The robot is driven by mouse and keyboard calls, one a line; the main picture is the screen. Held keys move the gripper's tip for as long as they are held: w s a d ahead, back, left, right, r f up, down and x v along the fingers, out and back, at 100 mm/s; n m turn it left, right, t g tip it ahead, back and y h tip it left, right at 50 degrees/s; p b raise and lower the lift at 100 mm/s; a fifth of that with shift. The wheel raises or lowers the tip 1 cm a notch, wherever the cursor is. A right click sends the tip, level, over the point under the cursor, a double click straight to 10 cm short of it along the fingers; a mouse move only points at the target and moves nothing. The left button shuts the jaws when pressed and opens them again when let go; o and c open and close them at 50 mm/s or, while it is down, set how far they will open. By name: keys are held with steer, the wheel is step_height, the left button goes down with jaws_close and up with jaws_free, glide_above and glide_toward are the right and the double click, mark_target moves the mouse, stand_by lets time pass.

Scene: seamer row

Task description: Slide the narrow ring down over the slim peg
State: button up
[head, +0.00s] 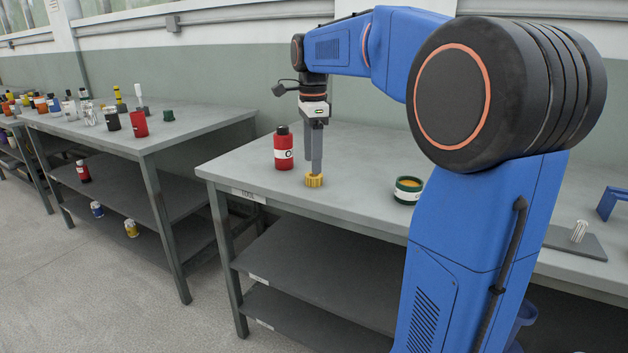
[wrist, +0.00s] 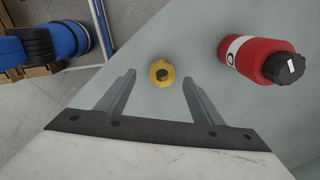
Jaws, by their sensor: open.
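My gripper (head: 315,168) points down, with its fingertips just above a small yellow ribbed round piece (head: 314,181) on the near table. In the wrist view the gripper (wrist: 158,79) is open and empty, and the yellow piece (wrist: 162,72) shows between and slightly beyond the fingertips, with a dark round centre. I cannot tell whether this piece is the narrow ring. I cannot pick out the slim peg for sure; a thin white upright piece (head: 139,96) stands on the far left table.
A red bottle (head: 283,149) with a black cap stands close left of my gripper; it also shows in the wrist view (wrist: 258,57). A grey plate (head: 560,241) with white prongs lies far right. Bare tabletop lies between.

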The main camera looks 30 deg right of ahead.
mark_target(314, 179)
steer(key=f, duration=0.4)
steer(key=shift+w+d+f, duration=0.2)
steer(key=shift+d+f, duration=0.05)
steer(key=shift+f, duration=0.15)
steer(key=c, duration=1.2)
steer(key=shift+c, duration=0.2)
steer(key=shift+r, duration=0.1)
